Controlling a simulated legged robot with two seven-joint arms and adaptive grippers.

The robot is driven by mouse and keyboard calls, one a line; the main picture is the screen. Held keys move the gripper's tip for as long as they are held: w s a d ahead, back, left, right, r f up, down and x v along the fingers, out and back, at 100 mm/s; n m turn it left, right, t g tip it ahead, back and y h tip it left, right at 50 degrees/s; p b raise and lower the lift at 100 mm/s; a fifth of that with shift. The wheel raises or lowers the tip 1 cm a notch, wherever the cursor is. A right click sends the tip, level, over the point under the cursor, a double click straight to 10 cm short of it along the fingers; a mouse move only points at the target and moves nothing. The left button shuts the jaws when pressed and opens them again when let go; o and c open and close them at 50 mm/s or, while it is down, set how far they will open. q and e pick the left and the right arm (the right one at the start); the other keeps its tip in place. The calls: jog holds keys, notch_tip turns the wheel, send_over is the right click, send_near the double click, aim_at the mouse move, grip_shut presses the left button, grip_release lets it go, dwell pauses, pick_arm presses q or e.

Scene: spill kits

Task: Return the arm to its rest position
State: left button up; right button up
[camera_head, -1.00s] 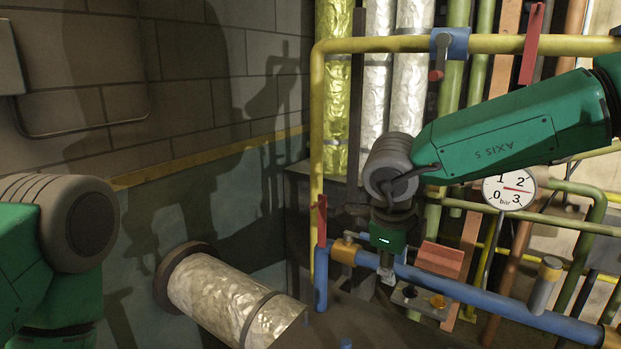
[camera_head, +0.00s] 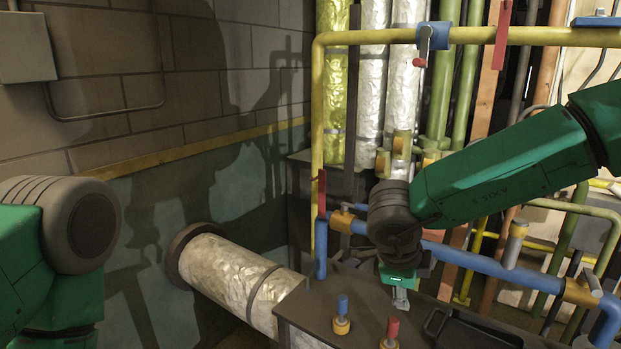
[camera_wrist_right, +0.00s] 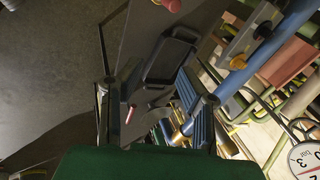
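My right arm comes in from the right in the head view. My right gripper (camera_head: 400,297) hangs pointing down above the dark bench, and nothing shows in it. In the right wrist view, its two fingers (camera_wrist_right: 154,95) stand wide apart with empty space between them. On the left of the head view, only a green and grey part of my left arm (camera_head: 60,225) shows. My left gripper is out of the picture.
The dark bench (camera_head: 372,305) carries a blue-topped knob (camera_head: 342,315), a red-topped knob (camera_head: 391,333) and a black tray (camera_head: 470,330). A blue pipe (camera_head: 470,257) runs behind my right gripper. A foil-wrapped pipe (camera_head: 235,280) juts from the left wall. A gauge (camera_wrist_right: 307,160) shows in the wrist view.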

jog(key=s+d+f+n+t+b, duration=0.1)
jog(key=s+d+f+n+b, duration=0.25)
jog(key=f, duration=0.65)
jog(key=s+d+f+n+b, duration=0.1)
jog(key=s+f+n+b, duration=0.25)
jog(key=f+n, duration=0.45)
jog(key=s+d+f+n+t+b, duration=0.1)
jog(key=s+d+f+n+b, duration=0.3)
jog(key=f, duration=0.8)
jog(key=s+d+f+n+g+y+b, duration=0.1)
jog(key=s+f+n+b, duration=0.1)
jog(key=s+f, duration=0.2)
jog(key=s+f+n+g+y+b, duration=0.1)
jog(key=s+f+n+g, duration=0.1)
jog(key=s, duration=0.9)
jog(key=s+d+f+n+g+y+b, duration=0.1)
jog(key=s+f+n+g+b, duration=0.1)
jog(key=s+f+n, duration=0.2)
jog(key=s+f, duration=0.2)
jog(key=s, duration=0.2)
jog(key=shift+s+d+f+b, duration=0.25)
jog(key=shift+d+f+b, duration=0.05)
jog(key=shift+f, duration=0.1)
